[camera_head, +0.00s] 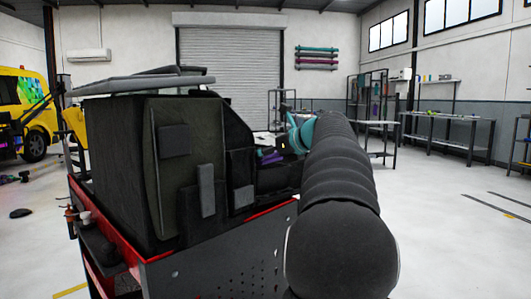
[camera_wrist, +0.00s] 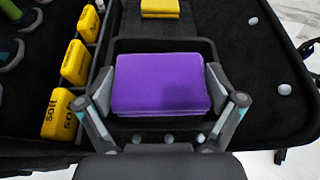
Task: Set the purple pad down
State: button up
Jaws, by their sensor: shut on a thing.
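The purple pad (camera_wrist: 160,84) is a flat block that fills the middle of the wrist view. My gripper (camera_wrist: 161,92) has one finger on each side of the pad and is shut on it. The pad is over a black compartment (camera_wrist: 207,52) of the tool bag, with the compartment's walls showing around it. I cannot tell whether the pad touches the compartment floor. In the head view, a small purple patch (camera_head: 270,156) shows beside the open black bag (camera_head: 130,170), and my arm hides most of the gripper.
Yellow blocks (camera_wrist: 75,62) stand in slots to the left, and another yellow block (camera_wrist: 160,8) lies beyond the compartment. A black panel with pale studs (camera_wrist: 284,89) is on the right. The bag stands on a red-edged cart (camera_head: 220,250). The floor to the right is open.

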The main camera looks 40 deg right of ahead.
jog(key=shift+f, duration=0.15)
jog(key=o, duration=0.7)
jog(key=shift+r, duration=0.5)
jog(key=p+v, duration=0.1)
jog(key=v, duration=1.1)
jog(key=shift+r, duration=0.15)
jog(key=shift+a, duration=0.1)
